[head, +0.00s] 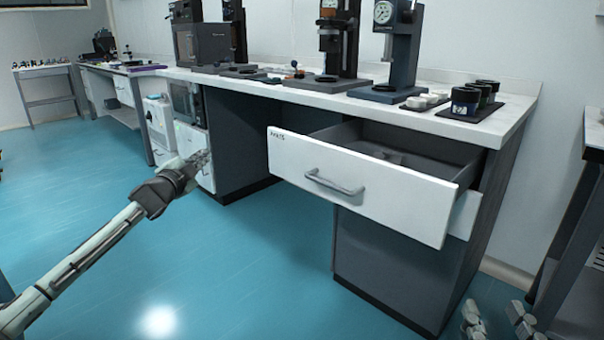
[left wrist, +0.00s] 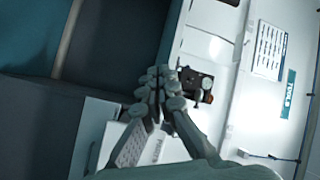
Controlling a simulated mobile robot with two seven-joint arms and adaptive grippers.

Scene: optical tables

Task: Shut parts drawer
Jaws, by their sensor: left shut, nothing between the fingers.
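The parts drawer (head: 365,185) stands pulled out from the bench, its white front labelled PARTS with a grey bar handle (head: 334,184). Its grey interior shows, with a few low items inside that I cannot make out. My left gripper (head: 207,158) is shut and empty, in the air to the left of the drawer front and apart from it in the head view. In the left wrist view its fingers (left wrist: 162,80) are together, near a white panel with lettering. My right gripper (head: 497,316) shows only its fingertips at the bottom right edge, spread apart and empty.
The white bench top (head: 440,121) carries dial-gauge stands, white parts and black jars (head: 466,101). A second white front (head: 464,214) sits below the drawer. A dark table (head: 594,150) stands at the right edge. The blue floor before the drawer is clear.

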